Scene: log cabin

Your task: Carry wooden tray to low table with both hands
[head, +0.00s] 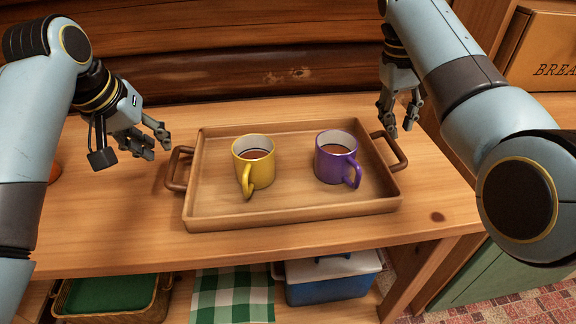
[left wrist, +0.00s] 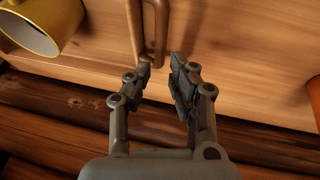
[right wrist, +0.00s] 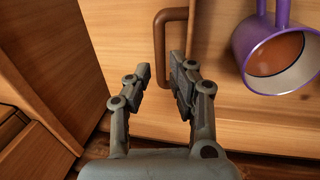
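The wooden tray (head: 290,214) lies flat on a wooden counter, with a brown handle at each end. It carries a yellow mug (head: 255,165) and a purple mug (head: 337,160), both upright with brown liquid. My left gripper (head: 157,143) is open and empty, just off the tray's left handle (head: 177,168); the left wrist view shows that handle (left wrist: 154,40) beyond the fingertips. My right gripper (head: 400,117) is open and empty near the right handle (head: 398,152); the right wrist view shows that handle (right wrist: 160,50) ahead of the fingers. Neither gripper visibly holds a handle.
The wooden counter (head: 110,230) has a log wall (head: 250,70) behind it. A bread box (head: 545,55) stands at the right. On a shelf below are a basket (head: 115,300), a green checked cloth (head: 232,295) and a blue cooler (head: 333,280). No low table is recognisable.

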